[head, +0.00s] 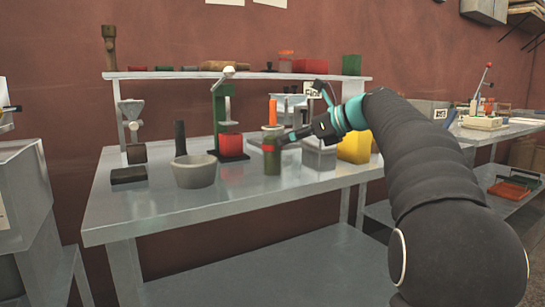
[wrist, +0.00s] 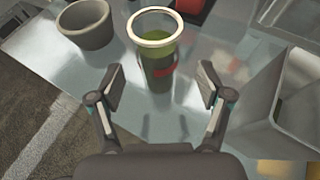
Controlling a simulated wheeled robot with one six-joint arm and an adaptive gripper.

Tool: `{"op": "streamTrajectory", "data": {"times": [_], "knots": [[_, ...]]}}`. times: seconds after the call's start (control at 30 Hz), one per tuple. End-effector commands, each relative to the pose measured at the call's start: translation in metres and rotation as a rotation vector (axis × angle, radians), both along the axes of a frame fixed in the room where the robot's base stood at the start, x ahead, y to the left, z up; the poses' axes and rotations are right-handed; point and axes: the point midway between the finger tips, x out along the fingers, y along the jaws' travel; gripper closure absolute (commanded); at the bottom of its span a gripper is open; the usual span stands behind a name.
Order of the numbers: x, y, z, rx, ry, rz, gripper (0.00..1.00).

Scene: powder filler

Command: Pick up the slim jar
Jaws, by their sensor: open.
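The slim jar (head: 272,158) is a tall, olive-green, open-topped jar with a red band, standing upright on the metal table. In the wrist view the jar (wrist: 158,55) shows its pale round rim and stands ahead of my gripper, centred between the fingers. My gripper (wrist: 162,86) is open and empty, with a pad to each side and clear gaps between the pads and the jar. In the head view my gripper (head: 287,139) reaches in from the right at the height of the jar's upper part; its near finger partly overlaps the jar there.
A grey bowl (head: 194,171) stands left of the jar. A grey open box (head: 319,155) and a yellow block (head: 355,147) are to the right. The table front (head: 235,203) is clear.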

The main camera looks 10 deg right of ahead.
Motion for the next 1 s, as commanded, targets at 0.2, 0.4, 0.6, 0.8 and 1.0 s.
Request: {"op": "streamTrajectory", "data": {"times": [0.2,0.4,0.6,0.8,1.0], "knots": [[0.006,0.008,-0.004,-0.001,0.000,0.000,0.22],[0.018,0.023,-0.011,-0.001,0.000,0.003,0.22],[0.034,0.042,-0.020,0.000,0.000,0.001,0.22],[0.036,0.043,-0.021,-0.001,-0.001,-0.001,0.22],[0.036,0.043,-0.021,-0.001,-0.001,-0.001,0.57]]}}
